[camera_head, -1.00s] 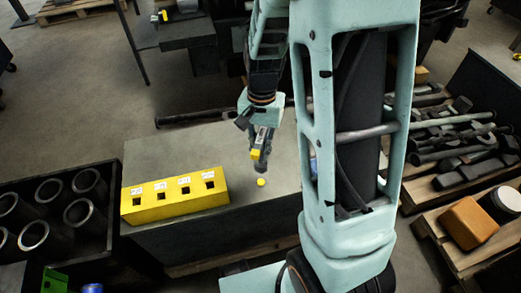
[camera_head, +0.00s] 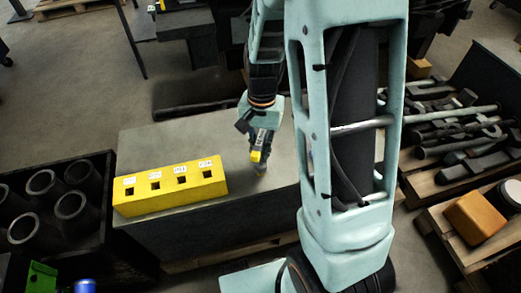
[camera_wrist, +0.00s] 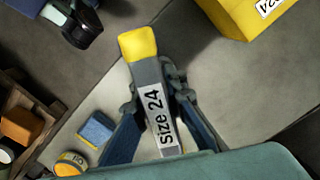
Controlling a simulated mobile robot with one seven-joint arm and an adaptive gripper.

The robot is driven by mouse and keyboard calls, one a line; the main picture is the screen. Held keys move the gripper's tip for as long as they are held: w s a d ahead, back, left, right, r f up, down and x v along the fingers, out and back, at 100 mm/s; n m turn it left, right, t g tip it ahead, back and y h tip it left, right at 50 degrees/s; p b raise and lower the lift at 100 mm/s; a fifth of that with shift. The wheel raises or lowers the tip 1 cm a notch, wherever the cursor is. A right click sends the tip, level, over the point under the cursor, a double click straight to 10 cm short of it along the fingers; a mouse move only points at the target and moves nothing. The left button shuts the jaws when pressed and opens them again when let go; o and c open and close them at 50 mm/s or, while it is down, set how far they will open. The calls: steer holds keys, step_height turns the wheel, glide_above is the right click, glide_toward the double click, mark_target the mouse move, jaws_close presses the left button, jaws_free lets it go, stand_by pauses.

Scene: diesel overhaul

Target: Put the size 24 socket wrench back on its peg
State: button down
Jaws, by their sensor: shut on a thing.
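The size 24 socket wrench (camera_wrist: 146,85) has a grey body with a "Size 24" label and a yellow end. In the wrist view it lies between the fingers of my gripper (camera_wrist: 155,98), which are shut on it, with the yellow end up in the picture. The yellow block (camera_head: 170,188) with labelled square holes stands on the bench to the left. Its corner (camera_wrist: 228,15) shows at the wrist view's top right. No pegs are visible.
The grey bench (camera_head: 210,146) is clear between block and gripper. A dark crate (camera_head: 104,160) of metal cylinders stands at the left.

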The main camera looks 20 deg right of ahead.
mark_target(261, 138)
steer(key=shift+f, duration=0.15)
stand_by(0.3)
steer(key=shift+f+b, duration=0.9)
steer(key=shift+f, duration=0.15)
steer(key=c, duration=1.9)
jaws_free()
steer(key=shift+o, duration=0.5)
steer(key=o, duration=0.5)
step_height(261, 138, up, 9)
steer(key=p, duration=0.7)
steer(key=shift+p, duration=0.4)
steer(key=shift+r, duration=0.1)
